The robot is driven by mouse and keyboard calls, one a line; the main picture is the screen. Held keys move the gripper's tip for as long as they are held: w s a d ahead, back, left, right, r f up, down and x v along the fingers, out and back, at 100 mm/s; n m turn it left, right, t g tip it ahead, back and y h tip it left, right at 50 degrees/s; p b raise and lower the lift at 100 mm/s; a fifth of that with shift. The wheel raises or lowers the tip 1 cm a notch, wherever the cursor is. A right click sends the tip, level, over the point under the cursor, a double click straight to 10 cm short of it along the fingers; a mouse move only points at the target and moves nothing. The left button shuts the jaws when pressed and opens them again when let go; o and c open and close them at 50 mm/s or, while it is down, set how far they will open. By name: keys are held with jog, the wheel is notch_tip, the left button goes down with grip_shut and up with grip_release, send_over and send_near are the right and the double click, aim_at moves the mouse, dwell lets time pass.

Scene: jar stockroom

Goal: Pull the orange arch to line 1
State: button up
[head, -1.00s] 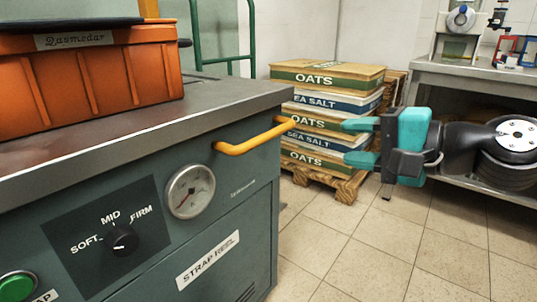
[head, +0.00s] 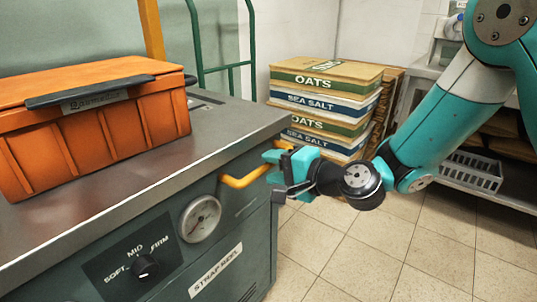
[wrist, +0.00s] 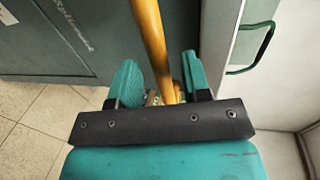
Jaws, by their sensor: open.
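An orange upright post (head: 151,35), which looks like part of an arch, rises behind the crate on the dark green machine (head: 262,235); its top is out of view. A yellow-orange bar handle (head: 236,182) sticks out from the machine's near right corner. My gripper (head: 271,167) is at the outer end of this handle, fingers open. In the wrist view the handle (wrist: 151,40) runs between the two teal fingers (wrist: 158,78), which stand apart from it on both sides. No line 1 mark shows in any view.
An orange crate (head: 95,135) sits on the machine's metal top. A green-framed trolley (head: 222,68) is behind the machine. A metal shelf (head: 470,185) is at right. The tiled floor in front is clear.

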jog(key=shift+x, duration=1.05)
